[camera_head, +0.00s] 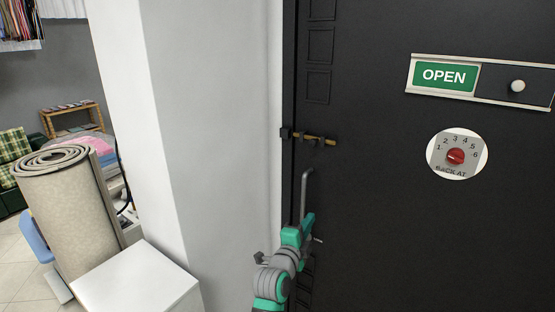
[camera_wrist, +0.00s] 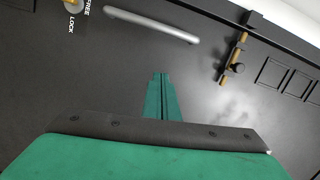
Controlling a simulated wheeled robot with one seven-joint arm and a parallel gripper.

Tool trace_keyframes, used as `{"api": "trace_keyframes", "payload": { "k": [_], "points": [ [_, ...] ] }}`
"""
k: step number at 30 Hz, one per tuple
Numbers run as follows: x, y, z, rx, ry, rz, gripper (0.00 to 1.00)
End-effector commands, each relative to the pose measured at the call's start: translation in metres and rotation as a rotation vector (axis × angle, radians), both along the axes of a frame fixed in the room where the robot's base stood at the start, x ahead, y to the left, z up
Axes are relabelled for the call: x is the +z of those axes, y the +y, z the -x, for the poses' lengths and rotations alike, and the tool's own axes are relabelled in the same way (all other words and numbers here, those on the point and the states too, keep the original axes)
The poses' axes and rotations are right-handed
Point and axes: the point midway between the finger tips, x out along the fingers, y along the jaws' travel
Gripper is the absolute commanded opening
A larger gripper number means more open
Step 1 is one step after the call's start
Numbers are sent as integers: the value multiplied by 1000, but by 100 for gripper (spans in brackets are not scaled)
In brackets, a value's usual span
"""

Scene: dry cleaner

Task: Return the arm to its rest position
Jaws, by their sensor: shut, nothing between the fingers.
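My arm rises from the bottom middle of the head view in front of a dark door (camera_head: 400,220). My gripper (camera_wrist: 161,78) shows in the wrist view, with its green fingers together and nothing between them. It points toward the dark door face, apart from the grey bar handle (camera_wrist: 150,24). In the head view the handle (camera_head: 306,190) stands just above the end of my arm. A brass bolt (camera_head: 318,139) crosses the door's left edge; it also shows in the wrist view (camera_wrist: 234,60).
An OPEN sign slider (camera_head: 445,76) and a round dial with a red knob (camera_head: 456,157) are on the door. A white wall (camera_head: 210,130) is left of the door. A white box (camera_head: 135,280) and a rolled carpet (camera_head: 75,215) stand at the left.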

Motion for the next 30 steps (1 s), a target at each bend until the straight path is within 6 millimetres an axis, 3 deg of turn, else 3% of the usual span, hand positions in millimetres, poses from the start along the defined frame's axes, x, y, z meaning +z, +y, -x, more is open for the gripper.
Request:
{"api": "trace_keyframes", "payload": {
  "k": [1,3,15,24,30],
  "points": [
    [-20,-1,11,13,30,51,0],
    [-41,1,25,37,65,130,0],
    [-151,19,126,187,246,534,0],
    [-214,42,222,309,350,783,0],
    [-243,60,292,388,402,924,0]
  ]
}}
